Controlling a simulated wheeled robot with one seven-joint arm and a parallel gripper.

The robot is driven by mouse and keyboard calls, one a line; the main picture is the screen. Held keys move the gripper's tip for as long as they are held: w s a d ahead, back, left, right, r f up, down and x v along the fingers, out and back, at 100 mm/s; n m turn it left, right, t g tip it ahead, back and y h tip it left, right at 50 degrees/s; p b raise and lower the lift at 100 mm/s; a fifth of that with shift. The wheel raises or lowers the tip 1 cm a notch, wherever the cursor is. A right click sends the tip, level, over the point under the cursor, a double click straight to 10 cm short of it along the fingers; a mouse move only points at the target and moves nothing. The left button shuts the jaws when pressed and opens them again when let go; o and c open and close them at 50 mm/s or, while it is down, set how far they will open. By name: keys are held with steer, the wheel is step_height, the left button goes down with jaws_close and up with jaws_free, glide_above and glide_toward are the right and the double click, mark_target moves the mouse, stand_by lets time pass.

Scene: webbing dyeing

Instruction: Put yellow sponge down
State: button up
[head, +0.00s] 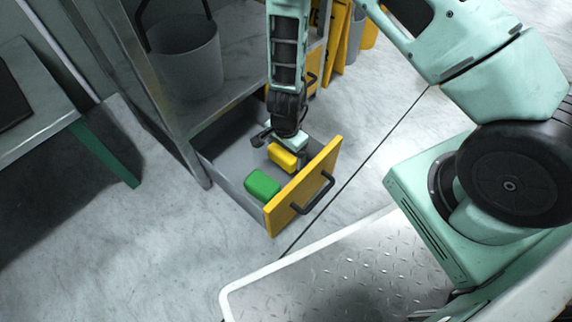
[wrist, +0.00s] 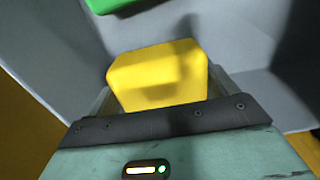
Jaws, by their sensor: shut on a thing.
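The yellow sponge (head: 281,156) is at my gripper (head: 287,150), inside the open drawer (head: 228,186). In the wrist view the yellow sponge (wrist: 158,76) sits between the fingers of my gripper (wrist: 160,95), which is shut on it. I cannot tell whether the sponge touches the drawer floor. A green sponge (head: 262,185) lies in the drawer near its yellow front, apart from the yellow one. Its edge also shows at the top of the wrist view (wrist: 112,4).
The drawer's yellow front (head: 303,188) has a black handle (head: 313,196). A grey bucket (head: 186,55) stands on the metal shelf above. A table (head: 35,100) is at the left.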

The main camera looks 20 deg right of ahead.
steer(key=shift+f+b, duration=1.25)
steer(key=shift+f, duration=0.8)
steer(key=shift+f, duration=0.2)
steer(key=o, duration=0.8)
steer(key=shift+r, duration=0.1)
